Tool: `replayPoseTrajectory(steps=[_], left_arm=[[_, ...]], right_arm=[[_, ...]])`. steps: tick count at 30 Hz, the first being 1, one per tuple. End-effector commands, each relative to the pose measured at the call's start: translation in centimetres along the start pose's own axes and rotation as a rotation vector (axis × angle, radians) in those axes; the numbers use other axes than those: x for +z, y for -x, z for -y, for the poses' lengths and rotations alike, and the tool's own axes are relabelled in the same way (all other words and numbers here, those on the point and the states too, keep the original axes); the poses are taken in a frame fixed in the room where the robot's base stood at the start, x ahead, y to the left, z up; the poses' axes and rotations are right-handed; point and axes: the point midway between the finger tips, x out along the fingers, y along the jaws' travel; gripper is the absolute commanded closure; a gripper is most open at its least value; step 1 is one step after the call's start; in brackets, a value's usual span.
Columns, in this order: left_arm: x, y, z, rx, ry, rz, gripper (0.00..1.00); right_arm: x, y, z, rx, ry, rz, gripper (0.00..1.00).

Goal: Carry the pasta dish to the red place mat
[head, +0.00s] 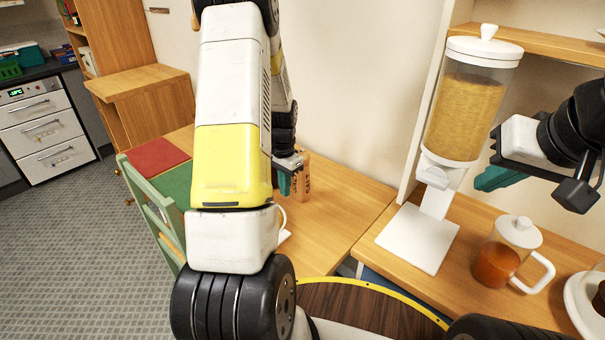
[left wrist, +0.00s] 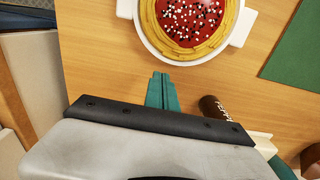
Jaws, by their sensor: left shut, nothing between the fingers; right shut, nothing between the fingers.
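The pasta dish (left wrist: 190,28), a white dish with two side handles, yellow pasta and red sauce with white and dark bits, is at the top of the left wrist view, partly cut off. It lies on the wooden table. I cannot make it out in the head view, where my left arm covers part of the table. The red place mat (head: 155,157) lies at the table's far left. My left gripper (head: 287,184) is shut and empty; its teal fingertips (left wrist: 162,80) point toward the dish, apart from it in the picture. My right gripper (head: 492,179) is shut and empty near the dispenser.
A green mat (head: 177,184) lies beside the red mat, with a green chair (head: 160,222) in front. A lettered brown container (head: 303,178) stands near my left gripper. A pasta dispenser (head: 461,110) and a jug (head: 505,255) stand on the right counter. Floor is clear at left.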

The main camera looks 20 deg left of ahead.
Motion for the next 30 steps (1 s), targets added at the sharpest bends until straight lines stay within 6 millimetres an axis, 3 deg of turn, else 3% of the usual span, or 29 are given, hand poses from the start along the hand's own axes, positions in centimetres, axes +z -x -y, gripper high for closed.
replayPoseTrajectory(steps=[6,12,26,30], left_arm=[[0.1,-4.2,-0.1,0.002,0.002,0.003,1.00],[0.0,-6.3,0.0,0.001,0.001,0.001,1.00],[0.1,-6.7,0.0,0.000,0.001,0.000,1.00],[2.2,-6.7,0.1,0.001,0.004,0.002,1.00]], right_arm=[[0.0,0.0,0.0,0.000,0.002,0.000,1.00],[0.0,0.0,0.0,0.000,0.002,0.000,1.00],[0.0,0.0,0.0,0.000,0.003,0.000,1.00],[0.0,0.0,0.0,0.000,0.003,0.000,1.00]])
